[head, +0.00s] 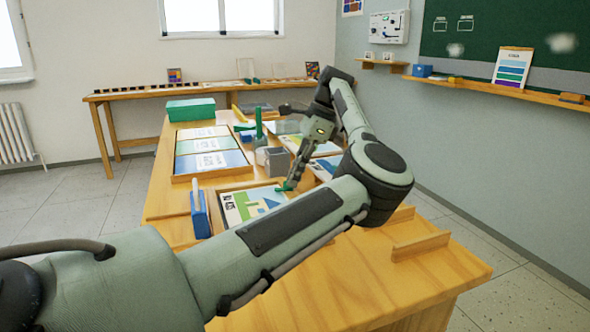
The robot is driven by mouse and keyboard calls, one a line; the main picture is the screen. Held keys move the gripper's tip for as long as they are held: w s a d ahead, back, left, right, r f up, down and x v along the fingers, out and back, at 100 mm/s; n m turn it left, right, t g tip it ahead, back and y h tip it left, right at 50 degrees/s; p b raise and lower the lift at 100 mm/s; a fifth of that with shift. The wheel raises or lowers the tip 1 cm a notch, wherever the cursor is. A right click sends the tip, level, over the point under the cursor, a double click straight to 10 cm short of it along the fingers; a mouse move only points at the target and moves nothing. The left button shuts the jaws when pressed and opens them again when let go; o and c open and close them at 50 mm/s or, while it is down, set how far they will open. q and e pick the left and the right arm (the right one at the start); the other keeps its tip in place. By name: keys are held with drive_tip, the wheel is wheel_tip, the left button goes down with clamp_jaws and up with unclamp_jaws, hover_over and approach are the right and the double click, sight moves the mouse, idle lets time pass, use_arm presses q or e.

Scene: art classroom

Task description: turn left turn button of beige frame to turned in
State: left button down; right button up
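A light wooden, beige-looking frame (243,186) lies on the table around a picture with green, yellow and blue shapes. My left arm crosses over its near side and hides part of it. My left gripper (288,184) points down at the frame's right part, with its fingertips at a small green piece (281,189). I cannot tell whether this piece is a turn button, or whether the fingers touch it. The fingers look close together, but their opening is too small to judge. My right gripper is not in view.
A blue holder (200,214) stands left of the frame. Flat trays with cards (210,160), a grey box (277,161) and a green box (190,109) lie farther back. Wooden ledges (420,245) sit at the right. The table's front right is clear.

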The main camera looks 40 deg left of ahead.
use_arm(q)
drive_tip(key=shift+w+a+n+h+p, duration=0.1)
drive_tip(key=shift+n+h+p, duration=0.4)
drive_tip(key=shift+n, duration=0.6)
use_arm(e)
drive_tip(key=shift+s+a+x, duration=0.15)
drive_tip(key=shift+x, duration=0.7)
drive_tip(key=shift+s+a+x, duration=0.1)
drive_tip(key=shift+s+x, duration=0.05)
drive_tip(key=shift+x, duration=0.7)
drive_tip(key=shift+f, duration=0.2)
use_arm(q)
drive_tip(key=c, duration=1.7)
unclamp_jaws()
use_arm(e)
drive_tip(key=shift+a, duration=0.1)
use_arm(q)
drive_tip(key=v, duration=0.7)
drive_tip(key=shift+w+r, duration=0.15)
drive_tip(key=shift+r, duration=0.05)
